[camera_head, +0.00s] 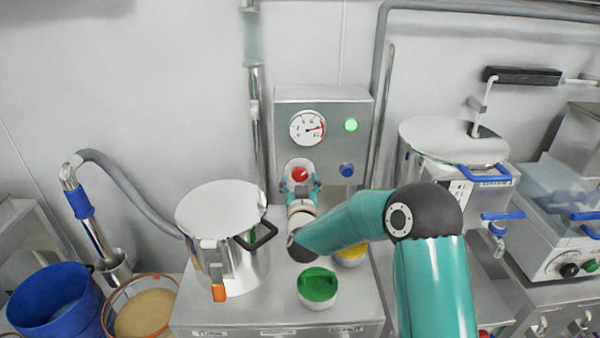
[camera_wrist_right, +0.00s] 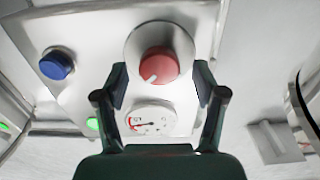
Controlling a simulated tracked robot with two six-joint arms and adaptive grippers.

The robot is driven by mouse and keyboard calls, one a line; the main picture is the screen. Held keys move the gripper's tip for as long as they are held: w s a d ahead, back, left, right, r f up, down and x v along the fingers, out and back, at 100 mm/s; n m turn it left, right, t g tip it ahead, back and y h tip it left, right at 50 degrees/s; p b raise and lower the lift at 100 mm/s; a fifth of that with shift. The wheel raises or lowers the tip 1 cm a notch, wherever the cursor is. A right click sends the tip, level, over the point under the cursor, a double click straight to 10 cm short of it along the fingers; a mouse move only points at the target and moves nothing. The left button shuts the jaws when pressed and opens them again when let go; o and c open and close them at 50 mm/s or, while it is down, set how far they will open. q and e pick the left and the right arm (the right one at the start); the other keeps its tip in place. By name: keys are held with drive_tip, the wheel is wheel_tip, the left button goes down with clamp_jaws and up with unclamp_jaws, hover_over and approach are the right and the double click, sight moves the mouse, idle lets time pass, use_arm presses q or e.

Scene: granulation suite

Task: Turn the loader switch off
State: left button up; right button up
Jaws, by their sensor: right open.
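The loader switch, a red round knob (camera_head: 299,174), sits on a pale round plate at the lower left of the grey control box (camera_head: 285,115). In the right wrist view the red knob (camera_wrist_right: 158,67) carries a white pointer mark at its lower left. A green lamp (camera_head: 351,125) on the box is lit. My right gripper (camera_head: 300,184) is in front of the knob. In the right wrist view its open fingers (camera_wrist_right: 160,85) stand either side of the knob, apart from it as far as I can tell. My left gripper is out of view.
A dial gauge (camera_head: 308,128) and a blue button (camera_head: 346,170) are on the box. A lidded steel pot (camera_head: 222,225), a green-filled bowl (camera_head: 317,287) and a yellow-filled bowl (camera_head: 352,255) stand on the bench below. A blue bucket (camera_head: 50,305) is at left.

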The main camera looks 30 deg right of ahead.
drive_tip(key=shift+x, duration=1.2)
drive_tip(key=c, duration=1.1)
